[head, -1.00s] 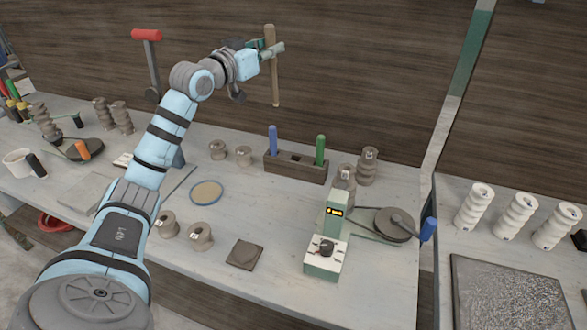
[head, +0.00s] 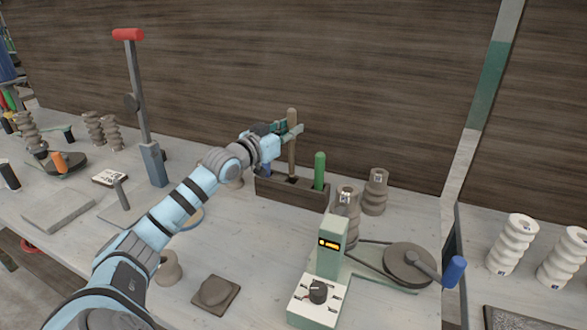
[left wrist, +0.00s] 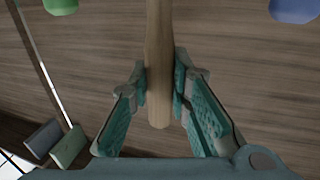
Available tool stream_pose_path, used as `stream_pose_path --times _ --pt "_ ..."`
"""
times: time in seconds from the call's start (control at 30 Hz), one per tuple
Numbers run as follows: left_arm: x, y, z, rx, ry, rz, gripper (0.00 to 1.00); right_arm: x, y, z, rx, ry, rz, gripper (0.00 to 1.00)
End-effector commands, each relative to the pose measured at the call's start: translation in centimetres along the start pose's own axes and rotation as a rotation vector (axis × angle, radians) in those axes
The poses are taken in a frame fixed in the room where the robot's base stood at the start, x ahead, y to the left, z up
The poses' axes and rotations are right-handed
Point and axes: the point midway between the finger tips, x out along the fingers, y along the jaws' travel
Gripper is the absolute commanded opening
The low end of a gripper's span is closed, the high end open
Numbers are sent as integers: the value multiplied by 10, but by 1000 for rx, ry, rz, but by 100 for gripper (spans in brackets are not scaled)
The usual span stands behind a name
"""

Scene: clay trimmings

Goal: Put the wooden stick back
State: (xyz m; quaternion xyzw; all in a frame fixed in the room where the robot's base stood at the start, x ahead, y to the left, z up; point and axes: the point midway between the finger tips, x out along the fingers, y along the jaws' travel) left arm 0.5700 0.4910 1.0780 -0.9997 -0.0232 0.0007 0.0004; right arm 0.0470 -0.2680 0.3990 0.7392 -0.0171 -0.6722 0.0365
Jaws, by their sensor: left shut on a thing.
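The wooden stick (head: 292,158) is light brown and stands upright over the dark wooden holder (head: 300,203) on the table. My left gripper (head: 291,131) is shut on its upper part. The stick's lower end is at the holder's middle slot; I cannot tell how far it is inside. A green handle (head: 319,170) stands upright in the holder to the right, and a blue handle (head: 266,168) shows partly behind my arm. In the left wrist view the stick (left wrist: 159,50) runs between both fingers (left wrist: 162,88). My right gripper is not in view.
Grey clay pieces (head: 376,190) stand right of the holder. A green device (head: 331,250) with a dial and a round dark wheel (head: 409,264) are at front right. A red-topped lever (head: 134,90) rises at the left. A wooden wall is behind.

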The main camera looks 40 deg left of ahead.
Motion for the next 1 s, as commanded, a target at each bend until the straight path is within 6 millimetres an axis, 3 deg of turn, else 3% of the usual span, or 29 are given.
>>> stream_pose_path --times 0.03,0.17,0.37,0.77,0.8,0.9,1.0 --pt "0 0 13 -3 -3 0 0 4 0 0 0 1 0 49" --pt "0 1 31 -2 -1 1 0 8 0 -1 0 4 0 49" --pt "1 2 76 -4 -1 2 0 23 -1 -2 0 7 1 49" --pt "2 2 83 -2 0 3 0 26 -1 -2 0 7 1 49" --pt "2 2 81 -2 0 3 24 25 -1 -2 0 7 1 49" --pt "2 2 81 -2 0 3 38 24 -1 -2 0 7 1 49" --pt "2 3 81 -2 0 3 38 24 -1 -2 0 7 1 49"
